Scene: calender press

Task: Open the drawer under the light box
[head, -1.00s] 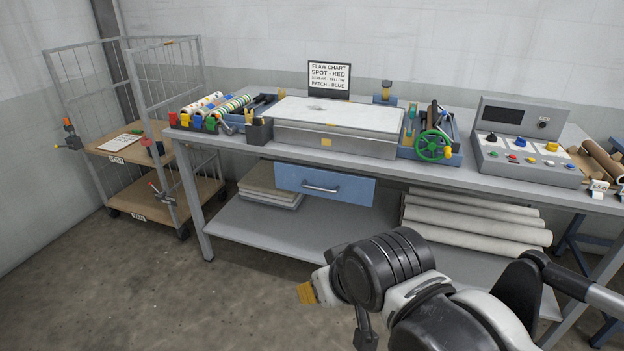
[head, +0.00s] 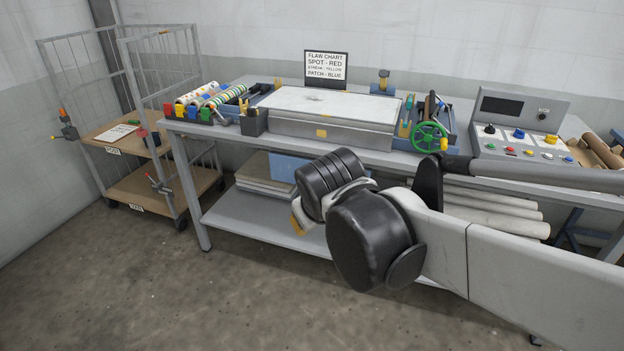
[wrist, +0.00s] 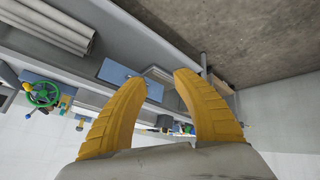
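The drawer (head: 288,167) has a blue front and sits under the bench top, below the grey light box (head: 330,132). My arm covers most of the drawer front in the head view, and its handle is hidden there. In the wrist view the picture is upside down, and the blue drawer front (wrist: 116,70) shows beyond my left finger. My gripper (wrist: 157,78) is open and empty, with two yellow fingers spread apart. In the head view a yellow finger of my gripper (head: 297,220) shows in front of the bench, lower than the drawer. No contact with the drawer is visible.
The bench's lower shelf (head: 238,213) holds a stack of sheets (head: 266,178) and several pale rolls (head: 495,207). A green handwheel (head: 430,137) and a control panel (head: 520,120) stand on top. A wire cart (head: 122,185) is at left. The front floor is clear.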

